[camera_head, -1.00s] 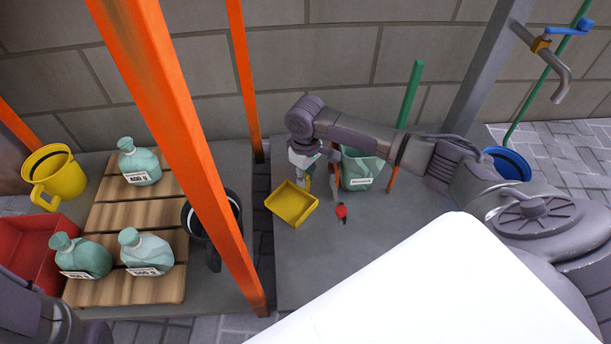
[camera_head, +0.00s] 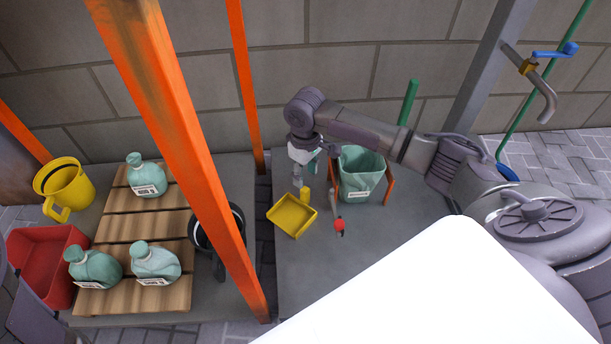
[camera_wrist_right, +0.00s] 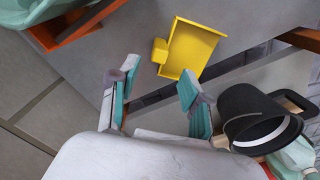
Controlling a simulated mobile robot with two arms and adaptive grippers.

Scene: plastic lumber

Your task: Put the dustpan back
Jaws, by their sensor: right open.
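The yellow dustpan (camera_head: 291,216) lies on the grey slab, its short handle toward the wall. It also shows in the right wrist view (camera_wrist_right: 192,48), beyond the fingertips. My right gripper (camera_head: 316,183) points down above the slab, close to the dustpan's handle side. In the wrist view my right gripper (camera_wrist_right: 155,84) is open with nothing between its fingers, and a gap shows between them and the dustpan. How high the fingertips are above the slab is hard to tell. My left gripper is not in view; only part of my left arm shows at the lower left.
A pale green bucket (camera_head: 361,177) stands just right of the right gripper. A small red item (camera_head: 339,225) is near the dustpan. A black mug (camera_head: 203,232) stands behind an orange post (camera_head: 190,160). Left are a pallet (camera_head: 150,219) with green bottles and a red crate (camera_head: 62,252).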

